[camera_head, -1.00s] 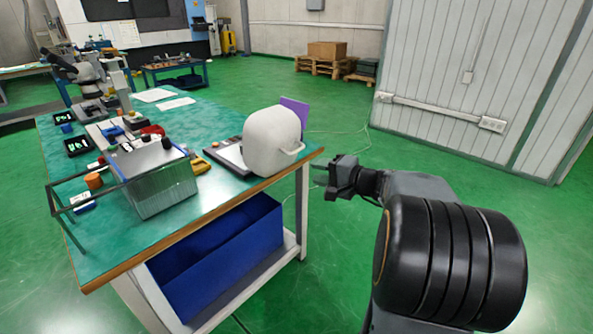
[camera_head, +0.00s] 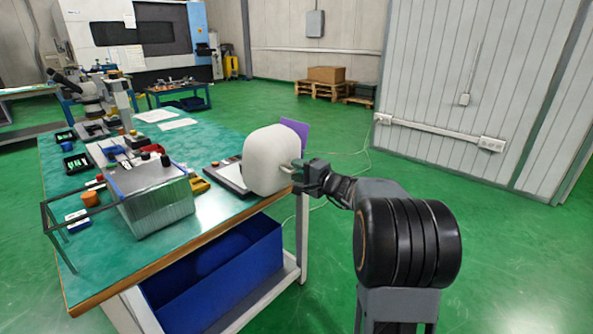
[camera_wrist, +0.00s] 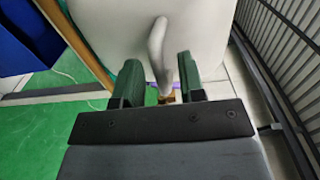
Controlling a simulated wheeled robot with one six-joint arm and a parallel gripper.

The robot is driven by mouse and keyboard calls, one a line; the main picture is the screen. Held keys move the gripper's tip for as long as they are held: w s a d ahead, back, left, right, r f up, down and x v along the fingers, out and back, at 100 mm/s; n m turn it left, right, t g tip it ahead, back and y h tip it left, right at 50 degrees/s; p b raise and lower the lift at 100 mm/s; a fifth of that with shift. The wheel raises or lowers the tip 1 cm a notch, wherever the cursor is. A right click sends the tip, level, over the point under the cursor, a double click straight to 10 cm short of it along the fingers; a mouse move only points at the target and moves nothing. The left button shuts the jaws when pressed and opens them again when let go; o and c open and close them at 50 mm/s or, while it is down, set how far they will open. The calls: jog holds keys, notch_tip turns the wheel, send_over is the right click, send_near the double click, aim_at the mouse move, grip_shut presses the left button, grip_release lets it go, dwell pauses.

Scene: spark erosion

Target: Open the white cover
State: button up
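The white cover (camera_head: 268,158) is a rounded box with a handle on its side, standing near the right corner of the green workbench. It looks closed over a dark base with buttons (camera_head: 229,177). In the wrist view the cover (camera_wrist: 125,22) fills the upper middle and its curved handle (camera_wrist: 158,48) reaches down between my two fingers. My gripper (camera_head: 297,174) is at the handle. In the wrist view my gripper (camera_wrist: 157,82) has its fingers apart, one on each side of the handle, with the right finger very near it. I cannot tell whether it touches.
The workbench (camera_head: 215,213) also holds a clear box (camera_head: 155,198), a microscope (camera_head: 93,92) and small parts. A blue bin (camera_head: 215,275) sits below the top. A purple panel (camera_head: 296,129) stands behind the cover. Green floor is free to the right.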

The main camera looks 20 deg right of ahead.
jog(key=shift+w+a, duration=0.3)
jog(key=shift+w, duration=0.25)
grip_shut()
